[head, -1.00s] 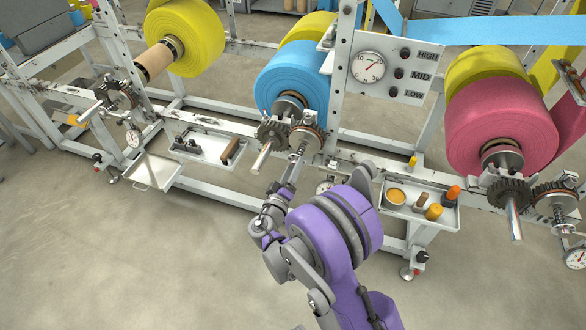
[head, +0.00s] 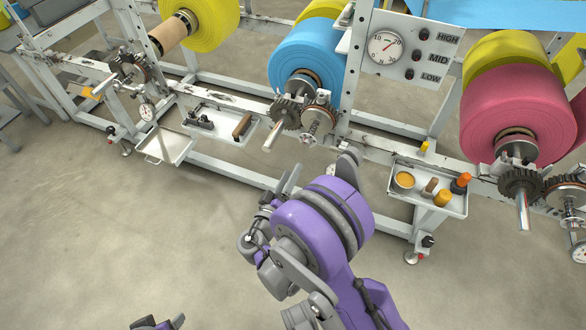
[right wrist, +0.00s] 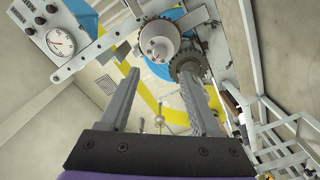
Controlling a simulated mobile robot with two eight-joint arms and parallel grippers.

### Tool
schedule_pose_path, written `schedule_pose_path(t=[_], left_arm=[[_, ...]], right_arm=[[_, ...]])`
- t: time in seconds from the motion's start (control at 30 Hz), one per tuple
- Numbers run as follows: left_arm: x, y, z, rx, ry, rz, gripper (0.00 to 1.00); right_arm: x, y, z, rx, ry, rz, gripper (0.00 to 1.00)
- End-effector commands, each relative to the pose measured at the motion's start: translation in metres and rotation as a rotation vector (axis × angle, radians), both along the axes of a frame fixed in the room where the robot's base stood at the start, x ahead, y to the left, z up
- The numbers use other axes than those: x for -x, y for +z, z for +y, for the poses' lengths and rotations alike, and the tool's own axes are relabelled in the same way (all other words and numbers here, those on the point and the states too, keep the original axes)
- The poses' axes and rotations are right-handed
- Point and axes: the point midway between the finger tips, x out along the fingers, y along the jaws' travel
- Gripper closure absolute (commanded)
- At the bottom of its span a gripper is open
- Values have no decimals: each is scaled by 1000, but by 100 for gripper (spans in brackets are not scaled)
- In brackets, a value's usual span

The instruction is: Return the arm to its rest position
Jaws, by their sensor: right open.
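My right arm, purple and grey, reaches up from the bottom of the head view. Its gripper (head: 287,181) is over the floor in front of the machine, below the blue roll's gear and dial hub. In the right wrist view the right gripper (right wrist: 159,78) has its two grey fingers apart with nothing between them. The toothed gear (right wrist: 190,66) and the round hub (right wrist: 159,41) show beyond the fingertips. A small purple and grey part of my left arm (head: 158,324) shows at the bottom edge; its jaws cannot be made out.
The white machine frame carries yellow, blue (head: 306,62) and pink (head: 515,100) rolls. A tray (head: 455,205) with an orange-filled dish and small items is right of the right arm. An empty tray (head: 165,150) and a tool tray (head: 215,138) hang left. The front floor is clear.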

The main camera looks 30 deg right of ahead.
Motion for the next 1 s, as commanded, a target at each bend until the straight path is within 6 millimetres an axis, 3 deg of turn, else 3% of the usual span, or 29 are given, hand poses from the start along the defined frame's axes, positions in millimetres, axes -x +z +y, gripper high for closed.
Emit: schedule_pose_path(t=[0.47, 0.63, 0.83, 1.0], left_arm=[[0, 0, 0, 0, 0, 0, 31], [0, 0, 0, 0, 0, 0, 31], [0, 0, 0, 0, 0, 0, 31], [0, 0, 0, 0, 0, 0, 31]], right_arm=[[0, 0, -1, -3, -2, 4, 36], [8, 2, -16, -82, -32, 88, 36], [46, -1, -39, -315, -78, 302, 36], [92, -5, -37, -542, -69, 460, 36]])
